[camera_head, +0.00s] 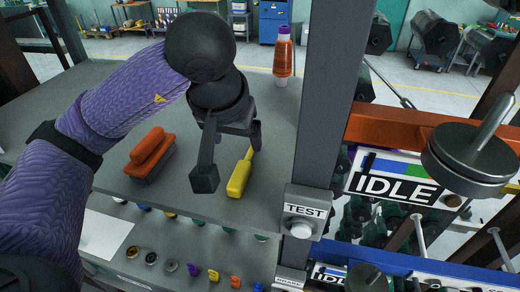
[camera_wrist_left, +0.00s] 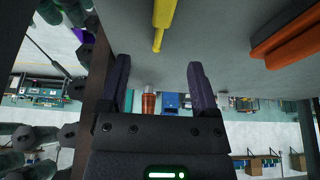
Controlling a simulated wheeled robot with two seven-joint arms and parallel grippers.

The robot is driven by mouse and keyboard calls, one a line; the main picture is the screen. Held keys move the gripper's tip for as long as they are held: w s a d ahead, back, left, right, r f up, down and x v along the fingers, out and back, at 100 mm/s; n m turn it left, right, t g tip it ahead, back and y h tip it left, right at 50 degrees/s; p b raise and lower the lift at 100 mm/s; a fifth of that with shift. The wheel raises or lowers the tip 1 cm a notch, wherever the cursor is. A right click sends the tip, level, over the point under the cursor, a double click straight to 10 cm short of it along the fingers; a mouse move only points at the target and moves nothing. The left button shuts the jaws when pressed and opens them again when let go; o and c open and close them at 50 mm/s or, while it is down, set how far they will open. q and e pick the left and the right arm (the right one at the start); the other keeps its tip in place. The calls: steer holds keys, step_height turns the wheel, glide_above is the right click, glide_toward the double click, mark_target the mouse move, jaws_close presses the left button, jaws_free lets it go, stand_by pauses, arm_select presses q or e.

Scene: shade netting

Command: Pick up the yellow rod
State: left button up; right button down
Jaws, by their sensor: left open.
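The yellow rod (camera_head: 239,178) lies on the grey table top (camera_head: 265,110), just right of my left gripper in the head view. It has a thick end toward the front edge and a thin end pointing away. My left gripper (camera_head: 230,160) is open and empty, with its fingers pointing down near the rod. In the wrist view the rod (camera_wrist_left: 162,20) shows at the top middle, beyond and apart from the open fingers (camera_wrist_left: 158,88). My right gripper is not in view.
An orange block-like object (camera_head: 150,155) lies left of the gripper; it also shows in the wrist view (camera_wrist_left: 285,40). An orange bottle (camera_head: 283,55) stands at the back. A grey post with a TEST button (camera_head: 301,228) rises right of the rod. A lower shelf holds several small parts.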

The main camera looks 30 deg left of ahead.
mark_target(242, 168)
arm_select(q)
steer(key=f, duration=0.4)
steer(key=shift+s+a, duration=0.2)
steer(key=x, duration=0.2)
steer(key=p+x, duration=0.1)
steer(key=x, duration=0.1)
steer(key=shift+w+f, duration=0.25)
steer(key=shift+w, duration=0.3)
steer(key=shift+a+f, duration=0.1)
steer(key=shift+f, duration=0.15)
jaws_close()
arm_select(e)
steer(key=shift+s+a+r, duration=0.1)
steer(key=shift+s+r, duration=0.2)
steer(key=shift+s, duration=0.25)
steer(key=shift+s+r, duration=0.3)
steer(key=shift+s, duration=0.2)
